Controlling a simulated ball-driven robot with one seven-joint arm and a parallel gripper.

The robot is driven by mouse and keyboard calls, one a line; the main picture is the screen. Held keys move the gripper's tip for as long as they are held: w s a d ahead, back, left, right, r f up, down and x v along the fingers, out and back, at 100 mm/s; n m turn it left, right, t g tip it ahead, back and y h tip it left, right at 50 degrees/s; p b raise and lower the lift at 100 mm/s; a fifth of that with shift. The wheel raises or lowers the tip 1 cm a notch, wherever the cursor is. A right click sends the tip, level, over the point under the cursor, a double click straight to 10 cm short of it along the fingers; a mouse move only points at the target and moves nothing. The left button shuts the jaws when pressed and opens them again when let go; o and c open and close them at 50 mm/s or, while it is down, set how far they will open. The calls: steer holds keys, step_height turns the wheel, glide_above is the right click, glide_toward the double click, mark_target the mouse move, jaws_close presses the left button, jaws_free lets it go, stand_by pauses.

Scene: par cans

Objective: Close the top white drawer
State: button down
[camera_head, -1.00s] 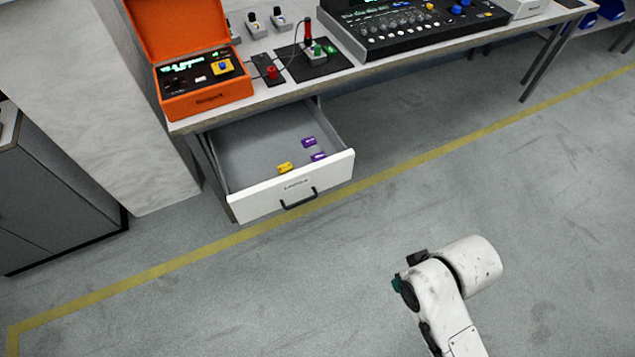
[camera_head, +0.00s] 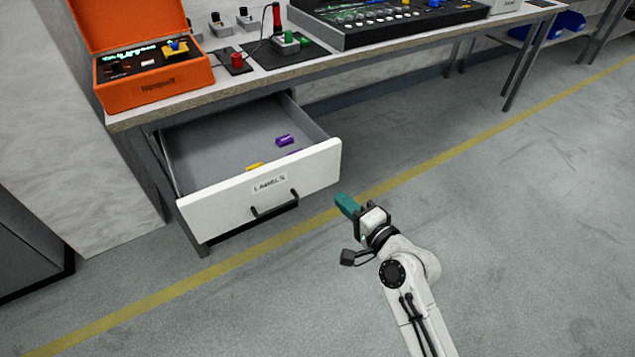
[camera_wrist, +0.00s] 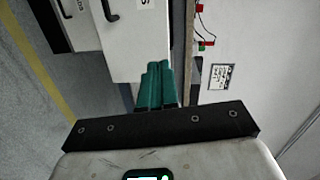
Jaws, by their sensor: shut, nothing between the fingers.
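The white drawer (camera_head: 228,208), labelled "LABELS", is pulled well out from under the bench. It has a dark handle (camera_head: 274,206) on its front. Purple pieces (camera_head: 285,140) and a partly hidden yellow piece (camera_head: 254,167) lie inside. My gripper (camera_head: 341,198), with teal fingers, is shut and empty. In the head view it is just right of the drawer front's right end. In the wrist view the teal fingers (camera_wrist: 155,72) overlap the white drawer front (camera_wrist: 135,45) in the picture. I cannot tell whether they touch it.
A second white front with a handle (camera_wrist: 66,10) shows beside it in the wrist view. The bench (camera_head: 250,85) carries an orange case (camera_head: 155,85) and a mixing console (camera_head: 390,22). A bench leg (camera_head: 185,200) stands at left. Floor in front and right is clear.

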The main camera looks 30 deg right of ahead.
steer(key=d+f+m, duration=0.1)
steer(key=m+t+h+b, duration=0.1)
steer(key=b, duration=0.1)
glide_toward(311, 157)
steer(key=w, duration=0.7)
